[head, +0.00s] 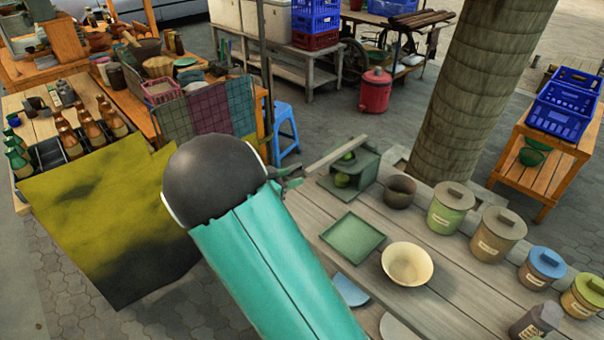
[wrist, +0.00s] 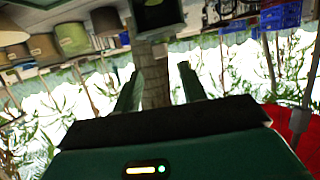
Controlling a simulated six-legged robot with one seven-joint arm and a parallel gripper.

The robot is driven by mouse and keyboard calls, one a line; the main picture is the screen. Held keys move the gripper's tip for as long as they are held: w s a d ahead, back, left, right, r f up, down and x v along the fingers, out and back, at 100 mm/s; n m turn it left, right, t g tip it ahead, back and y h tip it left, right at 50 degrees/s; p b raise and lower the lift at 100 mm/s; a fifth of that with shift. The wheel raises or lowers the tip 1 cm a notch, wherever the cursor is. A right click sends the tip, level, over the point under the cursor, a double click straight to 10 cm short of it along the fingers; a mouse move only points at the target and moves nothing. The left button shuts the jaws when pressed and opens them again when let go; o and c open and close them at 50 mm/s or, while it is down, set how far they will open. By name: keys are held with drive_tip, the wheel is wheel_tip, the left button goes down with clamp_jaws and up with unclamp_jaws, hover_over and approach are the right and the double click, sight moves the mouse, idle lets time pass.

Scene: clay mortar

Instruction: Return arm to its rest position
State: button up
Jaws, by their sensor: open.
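My teal arm with its dark round joint crosses the middle of the head view. My gripper (wrist: 161,82) shows in the wrist view with its two fingers apart. Nothing is held between them; the pillar shows behind the gap. In the head view the gripper is mostly hidden behind the arm, with only a small greenish part (head: 290,178) showing beside the dark joint. A small dark brown clay pot (head: 399,192), perhaps the mortar, stands upright on the grey wooden table, apart from the gripper. The wrist view is upside down.
The grey table (head: 300,207) holds a green square tray (head: 353,238), a cream bowl (head: 407,264), a green box stand (head: 352,172) and several lidded canisters (head: 496,234). A thick pillar (head: 470,90) rises behind. A dark yellow cloth (head: 95,215) hangs at left. Blue crates (head: 562,115) stand right.

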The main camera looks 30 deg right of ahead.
drive_tip(key=shift+v, duration=1.05)
drive_tip(key=s+a+r+n+y, duration=0.4)
drive_tip(key=s+r+n, duration=0.1)
drive_tip(key=s, duration=0.4)
drive_tip(key=s+a+r+n+t+y, duration=0.1)
drive_tip(key=s+a+r+n+y, duration=0.2)
drive_tip(key=s, duration=0.7)
drive_tip(key=s+a+r+n+y, duration=0.4)
drive_tip(key=s+r+n+y, duration=0.2)
drive_tip(key=s, duration=0.4)
drive_tip(key=shift+s+a+r+n+t+y, duration=0.3)
drive_tip(key=shift+a+r+n+y, duration=0.1)
drive_tip(key=shift+y, duration=0.1)
